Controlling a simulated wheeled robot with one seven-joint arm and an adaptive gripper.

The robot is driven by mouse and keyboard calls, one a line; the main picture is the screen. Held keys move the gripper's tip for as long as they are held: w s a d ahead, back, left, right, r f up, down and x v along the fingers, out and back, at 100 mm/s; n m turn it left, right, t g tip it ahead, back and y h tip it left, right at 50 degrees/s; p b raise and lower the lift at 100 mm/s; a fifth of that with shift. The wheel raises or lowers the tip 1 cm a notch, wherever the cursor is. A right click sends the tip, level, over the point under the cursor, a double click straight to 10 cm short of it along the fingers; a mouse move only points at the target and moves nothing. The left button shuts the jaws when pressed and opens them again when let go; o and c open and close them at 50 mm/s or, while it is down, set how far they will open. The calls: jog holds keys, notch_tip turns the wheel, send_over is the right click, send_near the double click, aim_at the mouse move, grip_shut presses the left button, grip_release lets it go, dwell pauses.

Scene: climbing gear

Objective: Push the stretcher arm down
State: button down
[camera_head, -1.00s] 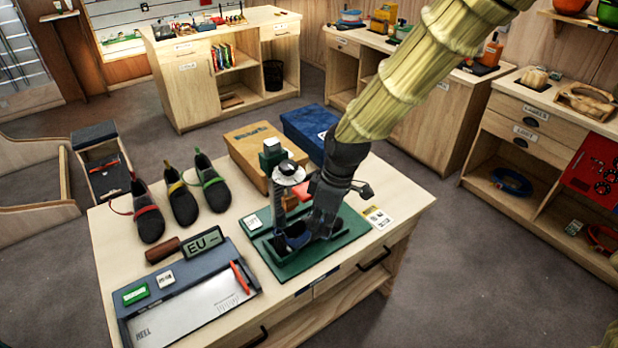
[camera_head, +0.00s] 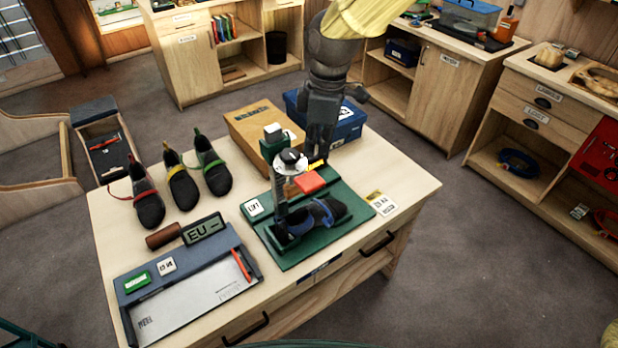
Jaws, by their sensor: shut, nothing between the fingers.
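The shoe stretcher stands on a green base plate (camera_head: 290,262) on the wooden counter. A dark shoe with blue trim (camera_head: 312,217) lies on the plate. A grey upright post with a round white-and-black top (camera_head: 290,161) rises at the plate's left part. A red pad (camera_head: 310,181) shows just right of the post, above the plate; whether it is the arm's end I cannot tell. My gripper (camera_head: 317,162) points down, shut and empty, behind the red pad. A small yellow piece shows by its fingertips; contact is unclear.
Three climbing shoes (camera_head: 183,187) stand at the left of the counter. A foot-measuring board (camera_head: 195,303) and an EU sign (camera_head: 205,229) lie in front. A cardboard box (camera_head: 258,133) and a blue box (camera_head: 350,127) stand behind the stretcher, close to my gripper.

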aim_at(311, 180)
jog(key=shift+w+f, duration=0.2)
jog(key=shift+f, duration=0.25)
jog(key=shift+s+a+f+b, duration=0.2)
jog(key=shift+f+b, duration=0.3)
jog(key=shift+b, duration=0.35)
notch_tip(311, 180, down, 4)
jog(key=b, duration=0.3)
jog(key=shift+w+a+r, duration=0.1)
jog(key=shift+r, duration=0.15)
jog(key=shift+a+f+b, duration=0.1)
jog(key=shift+f+b, duration=0.75)
jog(key=shift+f, duration=0.05)
